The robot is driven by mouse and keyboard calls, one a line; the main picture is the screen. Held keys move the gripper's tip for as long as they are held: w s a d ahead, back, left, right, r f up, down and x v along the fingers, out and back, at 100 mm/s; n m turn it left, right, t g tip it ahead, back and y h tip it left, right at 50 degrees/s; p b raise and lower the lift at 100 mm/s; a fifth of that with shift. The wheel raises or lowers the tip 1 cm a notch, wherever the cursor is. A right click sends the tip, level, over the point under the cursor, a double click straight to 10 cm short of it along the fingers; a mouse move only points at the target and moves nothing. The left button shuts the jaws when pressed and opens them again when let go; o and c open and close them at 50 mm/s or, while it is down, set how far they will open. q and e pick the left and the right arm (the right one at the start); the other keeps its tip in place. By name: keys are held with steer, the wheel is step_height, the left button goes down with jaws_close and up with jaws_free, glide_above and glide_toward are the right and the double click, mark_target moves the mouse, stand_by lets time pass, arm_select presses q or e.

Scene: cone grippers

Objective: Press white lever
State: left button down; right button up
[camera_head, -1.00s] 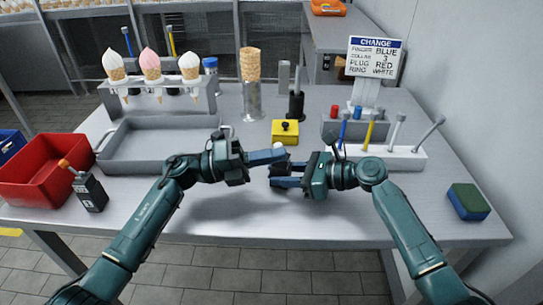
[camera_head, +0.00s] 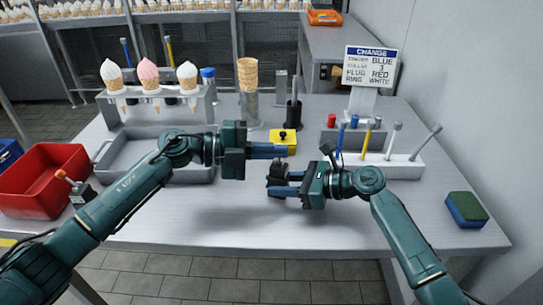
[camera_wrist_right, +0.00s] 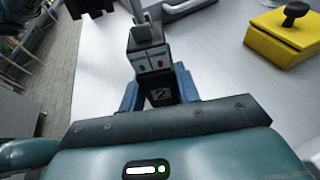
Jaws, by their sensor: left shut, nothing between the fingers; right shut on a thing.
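My right gripper (camera_head: 283,190) is shut on a small dark box (camera_head: 281,172). In the head view that piece is not clearly visible. My left gripper (camera_head: 284,151) is shut and empty, its fingers pointing right just above and behind the held box. I cannot tell whether they touch it.
A white rack (camera_head: 400,165) with blue, yellow and pale-tipped levers stands at right. A yellow block with a black knob (camera_head: 284,137) is behind the grippers. An orange-tipped lever box (camera_head: 75,187) and red bin (camera_head: 42,180) are at left.

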arm_select(q)
steer(key=n, duration=0.1)
steer(key=w+n+g+y, duration=0.1)
steer(key=shift+w+d+r+n, duration=0.2)
steer(key=shift+r+n, duration=0.05)
steer(key=shift+n, duration=0.05)
arm_select(e)
steer(key=shift+f, duration=0.1)
arm_select(q)
steer(key=shift+s, duration=0.1)
steer(key=w+v, duration=0.1)
steer(key=v, duration=0.9)
steer(key=shift+s+r, duration=0.25)
steer(key=shift+s, duration=0.1)
arm_select(e)
steer(key=o, duration=0.8)
arm_select(q)
steer(key=shift+d, duration=0.1)
arm_select(e)
steer(key=shift+o, duration=0.2)
